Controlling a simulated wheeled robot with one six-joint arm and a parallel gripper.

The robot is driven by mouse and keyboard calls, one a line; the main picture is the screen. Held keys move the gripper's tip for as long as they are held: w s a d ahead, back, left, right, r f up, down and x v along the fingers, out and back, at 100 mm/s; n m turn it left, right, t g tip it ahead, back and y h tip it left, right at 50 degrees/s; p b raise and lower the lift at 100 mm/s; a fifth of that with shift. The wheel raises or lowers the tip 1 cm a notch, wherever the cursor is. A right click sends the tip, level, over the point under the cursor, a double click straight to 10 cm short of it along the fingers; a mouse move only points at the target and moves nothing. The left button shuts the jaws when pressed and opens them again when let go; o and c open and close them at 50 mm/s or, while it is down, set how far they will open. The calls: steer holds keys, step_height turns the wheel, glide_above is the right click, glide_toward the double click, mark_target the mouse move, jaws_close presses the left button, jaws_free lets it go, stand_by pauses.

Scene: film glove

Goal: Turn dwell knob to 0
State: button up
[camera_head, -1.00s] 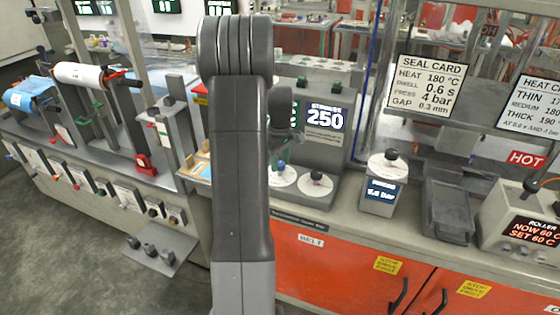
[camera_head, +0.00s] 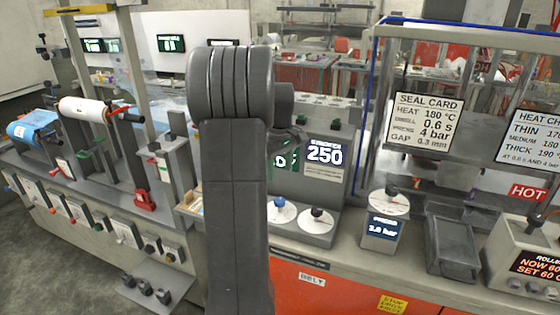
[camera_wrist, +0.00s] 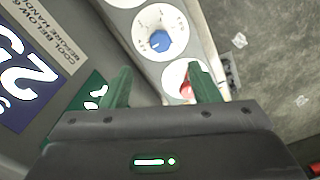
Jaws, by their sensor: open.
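A grey control box (camera_head: 330,125) has a screen reading 250 and a green screen (camera_head: 283,161) mostly hidden by my arm. On its sloped front are round white dials, one with a blue knob (camera_head: 280,203) and one with a black knob (camera_head: 317,212). In the wrist view the blue knob (camera_wrist: 160,41) lies just ahead of my gripper (camera_wrist: 158,72). A red knob (camera_wrist: 186,90) is beside the right finger, partly covered. The green fingers are apart with nothing between their tips. I cannot read which knob is dwell.
A small box with a white dial (camera_head: 390,201) and bar readout stands right of the control box, then a dark tray (camera_head: 452,240) and a roller heater box (camera_head: 527,250). A seal card (camera_head: 424,120) hangs behind. Upright posts and spools stand at left.

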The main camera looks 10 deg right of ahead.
mark_target(279, 200)
steer(key=shift+r, duration=1.45)
steer(key=shift+f, duration=0.1)
step_height(279, 200, down, 14)
steer(key=shift+r+p, duration=0.1)
steer(key=shift+p, duration=0.35)
steer(key=shift+r, duration=0.15)
steer(key=shift+f, duration=0.2)
steer(key=m, duration=0.5)
steer(key=shift+r+m, duration=0.1)
steer(key=shift+m, duration=0.2)
steer(key=m+p, duration=0.1)
steer(key=m, duration=0.4)
steer(key=m+p, duration=0.1)
steer(key=m, duration=0.4)
steer(key=shift+a+m, duration=0.1)
steer(key=shift+m, duration=0.2)
steer(key=m+p, duration=0.1)
steer(key=m, duration=0.4)
stand_by(0.5)
